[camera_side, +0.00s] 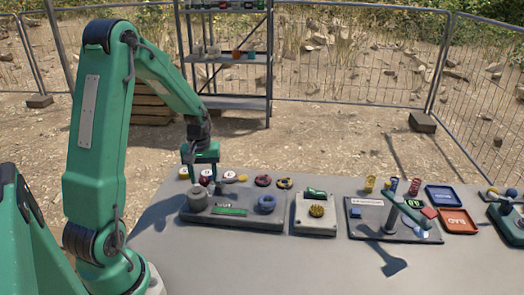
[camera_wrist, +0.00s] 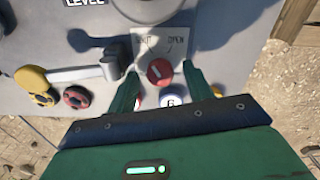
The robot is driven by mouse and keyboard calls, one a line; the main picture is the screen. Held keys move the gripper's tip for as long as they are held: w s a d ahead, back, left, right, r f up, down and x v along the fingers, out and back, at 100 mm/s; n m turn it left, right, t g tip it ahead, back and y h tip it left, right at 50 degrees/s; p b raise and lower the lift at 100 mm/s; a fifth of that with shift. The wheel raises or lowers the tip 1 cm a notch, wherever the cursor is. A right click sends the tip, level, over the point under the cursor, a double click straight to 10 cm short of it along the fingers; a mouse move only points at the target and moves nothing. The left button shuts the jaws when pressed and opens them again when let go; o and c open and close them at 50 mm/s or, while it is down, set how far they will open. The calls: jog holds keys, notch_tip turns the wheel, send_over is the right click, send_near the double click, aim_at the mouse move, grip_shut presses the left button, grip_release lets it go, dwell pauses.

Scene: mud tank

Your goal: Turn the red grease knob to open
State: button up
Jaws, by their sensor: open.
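The red grease knob (camera_wrist: 159,72) sits below a pale plate (camera_wrist: 160,44) lettered SHUT on the left and OPEN on the right in the wrist view. A small pale mark shows on the knob's face; its exact pointing is hard to read. My gripper (camera_wrist: 161,76) is open, with one green finger on each side of the knob. Gaps seem to show between fingers and knob; contact cannot be told. In the side view my gripper (camera_side: 204,172) points down at the back left of the table, and the knob is hard to make out there.
A white numbered button (camera_wrist: 171,101) lies close below the knob. The table's front is clear.

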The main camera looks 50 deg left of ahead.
jog(key=c, duration=1)
jog(key=shift+m, duration=0.5)
jog(key=m, duration=0.5)
jog(key=shift+m, duration=0.3)
jog(key=m, duration=0.5)
jog(key=shift+m, duration=0.3)
jog(key=o, duration=1)
